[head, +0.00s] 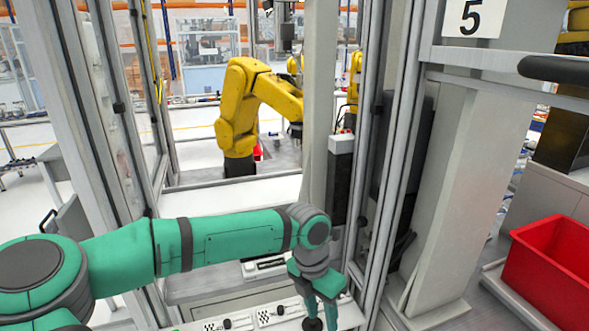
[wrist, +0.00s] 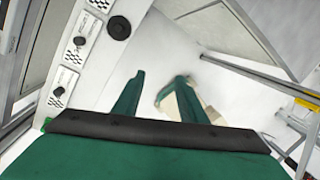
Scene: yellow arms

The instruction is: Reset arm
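My green arm (head: 215,245) reaches across the lower part of the head view from left to right, and its wrist bends downward. My gripper (head: 321,317) points down near the bottom edge, beside a white panel (head: 246,324) with black knobs. In the wrist view the two green fingers of my gripper (wrist: 157,93) stand apart with a clear gap between them. Nothing shows held between them. A pale beige piece (wrist: 205,104) shows by the right finger; I cannot tell what it is. The panel with knobs (wrist: 75,62) is at the upper left there.
Metal frame posts (head: 390,150) stand close behind and right of my gripper. A yellow industrial arm (head: 240,110) stands beyond the frame. A red bin (head: 556,265) is at the far right. A white surface (wrist: 160,50) lies below my fingers.

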